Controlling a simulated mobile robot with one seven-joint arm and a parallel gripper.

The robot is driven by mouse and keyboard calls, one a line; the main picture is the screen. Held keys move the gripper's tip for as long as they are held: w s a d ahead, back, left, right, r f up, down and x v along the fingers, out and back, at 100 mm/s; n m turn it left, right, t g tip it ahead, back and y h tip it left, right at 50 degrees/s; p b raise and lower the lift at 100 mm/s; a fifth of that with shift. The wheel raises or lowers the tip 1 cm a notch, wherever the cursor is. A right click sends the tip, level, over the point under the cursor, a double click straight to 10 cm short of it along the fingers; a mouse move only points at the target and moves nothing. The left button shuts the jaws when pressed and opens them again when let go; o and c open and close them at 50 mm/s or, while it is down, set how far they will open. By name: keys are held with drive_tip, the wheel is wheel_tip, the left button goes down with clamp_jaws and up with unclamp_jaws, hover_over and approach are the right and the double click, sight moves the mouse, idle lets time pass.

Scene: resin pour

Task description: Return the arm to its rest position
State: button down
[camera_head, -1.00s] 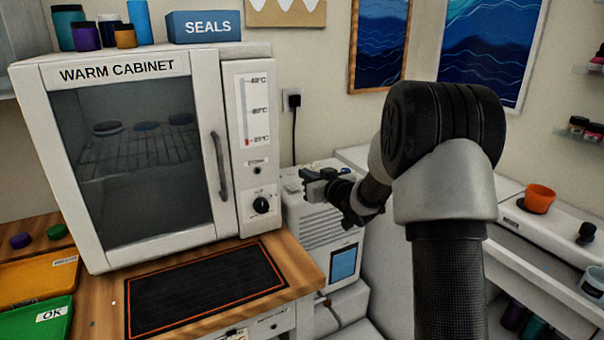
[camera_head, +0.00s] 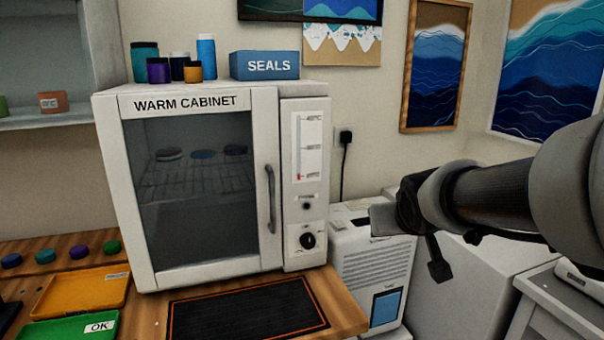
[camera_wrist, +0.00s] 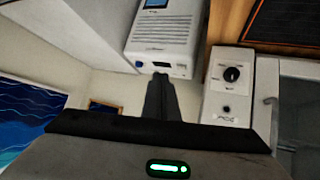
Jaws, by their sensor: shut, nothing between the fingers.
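My gripper (camera_head: 384,220) is at the right of the head view, in front of the white boxy machine with a vent grille and blue screen (camera_head: 372,262). Its fingers point left, toward the warm cabinet (camera_head: 262,190), and are apart from it. In the wrist view my gripper (camera_wrist: 160,82) shows its fingers together with nothing between them. My arm reaches in from the right edge of the head view.
The warm cabinet's door is shut, with several round pieces dim behind the glass. A dark mat (camera_head: 245,312) lies before it. An orange tray (camera_head: 85,292) and a green OK tray (camera_head: 75,325) are at left. A blue SEALS box (camera_head: 264,66) stands on top.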

drive_tip(key=s+a+f+g+y, duration=0.1)
drive_tip(key=s+a+f+g, duration=0.1)
drive_tip(key=s, duration=0.9)
drive_tip(key=s+a+f+g+y, duration=0.1)
drive_tip(key=s+a+f+g, duration=0.15)
drive_tip(key=s, duration=0.95)
wheel_tip(320, 180, up, 21)
drive_tip(key=p, duration=2)
drive_tip(key=shift+w+a, duration=0.15)
drive_tip(key=shift+f, duration=0.1)
